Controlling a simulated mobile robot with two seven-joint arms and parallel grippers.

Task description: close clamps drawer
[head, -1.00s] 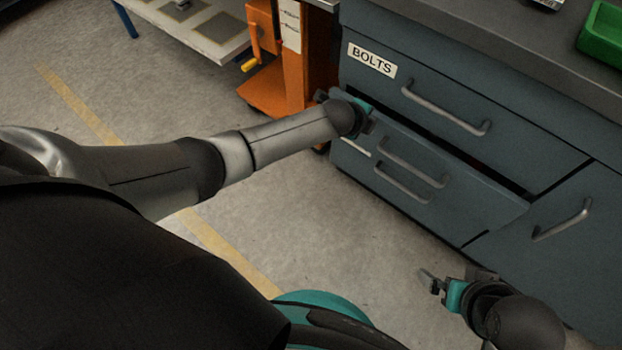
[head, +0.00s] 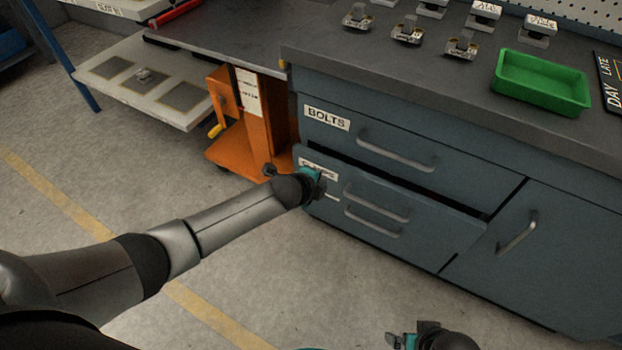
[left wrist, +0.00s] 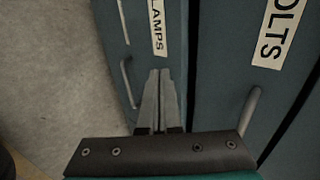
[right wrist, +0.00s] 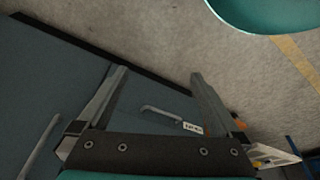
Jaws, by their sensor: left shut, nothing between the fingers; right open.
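The clamps drawer (head: 440,222) is the blue-grey front below the bolts drawer (head: 460,170) in the head view. It stands out a little, with a dark gap along its top. Its handle (head: 375,203) is clear of my grippers, and its label (head: 316,166) is partly hidden by my left gripper (head: 322,185). My left gripper is shut and empty at the drawer's left end. In the left wrist view its fingertips (left wrist: 160,72) lie over the drawer front just below the label (left wrist: 157,28); contact cannot be told. My right gripper (right wrist: 158,75) is open and empty, low before the cabinet.
Another handle (head: 372,220) sits just below the clamps drawer's handle. A cupboard door (head: 540,250) is to the right. An orange stand (head: 262,130) is close left of the cabinet. The worktop holds a green tray (head: 540,85) and several clamps. The floor in front is open.

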